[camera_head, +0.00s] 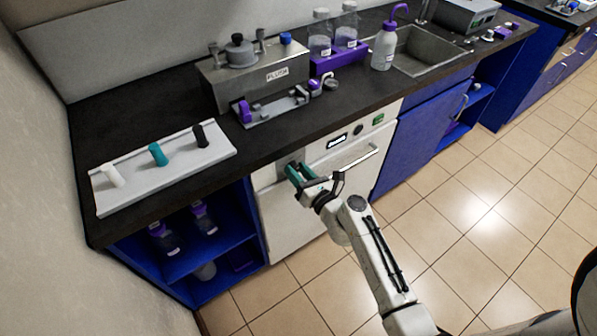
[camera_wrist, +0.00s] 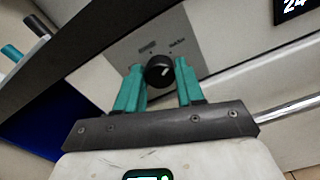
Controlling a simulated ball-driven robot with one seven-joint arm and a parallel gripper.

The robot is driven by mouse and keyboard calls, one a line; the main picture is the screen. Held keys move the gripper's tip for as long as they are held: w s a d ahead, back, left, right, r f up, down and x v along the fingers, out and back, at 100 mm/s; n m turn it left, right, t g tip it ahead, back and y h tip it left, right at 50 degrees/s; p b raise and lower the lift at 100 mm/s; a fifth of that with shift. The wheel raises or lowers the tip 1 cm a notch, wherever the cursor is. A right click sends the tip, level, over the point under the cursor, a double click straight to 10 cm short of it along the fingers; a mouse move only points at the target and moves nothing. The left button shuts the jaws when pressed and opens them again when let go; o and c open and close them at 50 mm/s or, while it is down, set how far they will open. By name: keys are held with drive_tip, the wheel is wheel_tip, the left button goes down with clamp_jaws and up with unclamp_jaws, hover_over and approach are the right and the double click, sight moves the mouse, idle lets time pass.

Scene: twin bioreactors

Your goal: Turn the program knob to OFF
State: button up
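The program knob (camera_wrist: 160,72) is a round black dial with a white mark. It sits on a grey panel (camera_wrist: 185,25) with small dark labels above it, too blurred to read. The mark points to the upper right in the wrist view. My gripper (camera_wrist: 159,65) has teal fingers standing apart, one on each side of the knob. They are very close to its sides; contact cannot be made out. In the head view my gripper (camera_head: 297,172) is at the upper left of the white appliance front (camera_head: 325,185) and hides the knob.
A bar handle (camera_head: 357,162) sticks out of the appliance, right of my gripper, below a small display (camera_head: 337,141). The dark worktop (camera_head: 180,105) overhangs above. An open blue shelf unit (camera_head: 240,215) is on the left. The tiled floor (camera_head: 470,200) is clear on the right.

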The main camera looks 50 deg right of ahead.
drive_tip(key=c, duration=0.6)
drive_tip(key=shift+o, duration=0.2)
drive_tip(key=shift+n, duration=0.3)
drive_tip(key=n+b, duration=0.4)
drive_tip(key=n, duration=0.7)
drive_tip(key=n+b, duration=0.4)
drive_tip(key=n, duration=0.8)
drive_tip(key=shift+a+f, duration=0.2)
drive_tip(key=shift+n, duration=0.3)
drive_tip(key=o, duration=1)
